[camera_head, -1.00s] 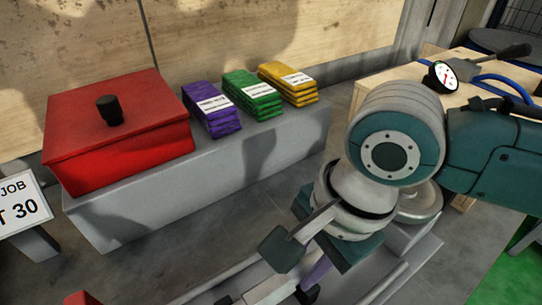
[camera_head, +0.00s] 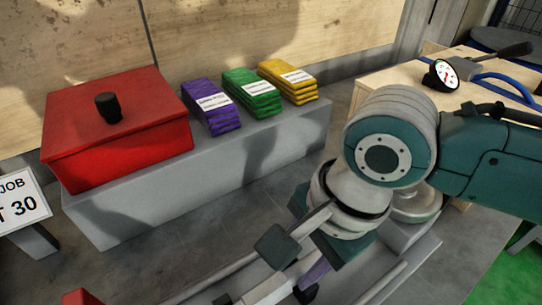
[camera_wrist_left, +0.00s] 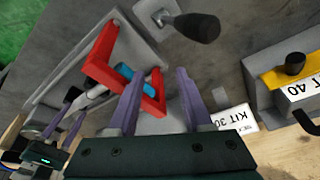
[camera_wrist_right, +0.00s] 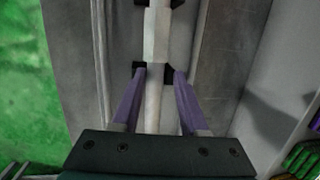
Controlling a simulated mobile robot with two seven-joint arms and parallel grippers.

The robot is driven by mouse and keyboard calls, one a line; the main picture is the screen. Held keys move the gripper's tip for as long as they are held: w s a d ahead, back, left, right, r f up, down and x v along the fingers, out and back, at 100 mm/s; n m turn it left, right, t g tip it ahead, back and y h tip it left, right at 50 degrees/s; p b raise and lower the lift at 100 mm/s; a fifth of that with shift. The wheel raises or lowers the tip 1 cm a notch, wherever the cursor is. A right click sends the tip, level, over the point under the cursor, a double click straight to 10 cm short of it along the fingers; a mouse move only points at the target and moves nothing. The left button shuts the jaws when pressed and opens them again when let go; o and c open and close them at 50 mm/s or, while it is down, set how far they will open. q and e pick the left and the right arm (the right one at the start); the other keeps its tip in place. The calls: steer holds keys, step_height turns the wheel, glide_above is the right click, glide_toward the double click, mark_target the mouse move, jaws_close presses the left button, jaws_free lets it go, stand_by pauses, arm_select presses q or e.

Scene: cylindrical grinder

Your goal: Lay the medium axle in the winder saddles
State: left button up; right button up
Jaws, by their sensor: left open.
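A pale, stepped shaft (camera_wrist_right: 154,45), which looks like the axle, runs lengthwise between my right gripper's purple fingers (camera_wrist_right: 159,73) in the right wrist view. The fingers stand apart on either side of it, with black blocks beside the shaft at their tips. In the head view my right gripper (camera_head: 305,278) is low over the shaft, partly hidden by its own wrist. In the left wrist view my left gripper (camera_wrist_left: 158,74) is open and empty, near a red bracket (camera_wrist_left: 103,50) with a blue cylinder (camera_wrist_left: 124,71) inside it. I cannot tell which parts are the winder saddles.
A red lidded box (camera_head: 120,135) and purple (camera_head: 208,105), green (camera_head: 252,92) and yellow (camera_head: 288,80) stacks stand on a grey bench (camera_head: 200,195). A wooden table with a dial gauge (camera_head: 441,75) is at right. A black-knobbed lever (camera_wrist_left: 197,27) rises near my left gripper.

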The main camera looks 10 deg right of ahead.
steer(key=shift+o, duration=1.4)
steer(key=shift+s+d+f, duration=0.25)
steer(key=shift+d+f, duration=0.15)
steer(key=shift+f, duration=0.3)
steer(key=w+a+p+v, duration=0.1)
steer(key=p+v, duration=0.3)
steer(key=v, duration=0.9)
steer(key=s+a+n+t+y, duration=0.1)
steer(key=s+a+n+t, duration=0.15)
steer(key=s+n, duration=0.4)
steer(key=s+d+f+n+h, duration=0.1)
steer(key=s+d+n+h, duration=0.2)
steer(key=d+n, duration=0.6)
steer(key=shift+s+d, duration=0.2)
steer(key=shift+s, duration=1.05)
steer(key=shift+f, duration=0.1)
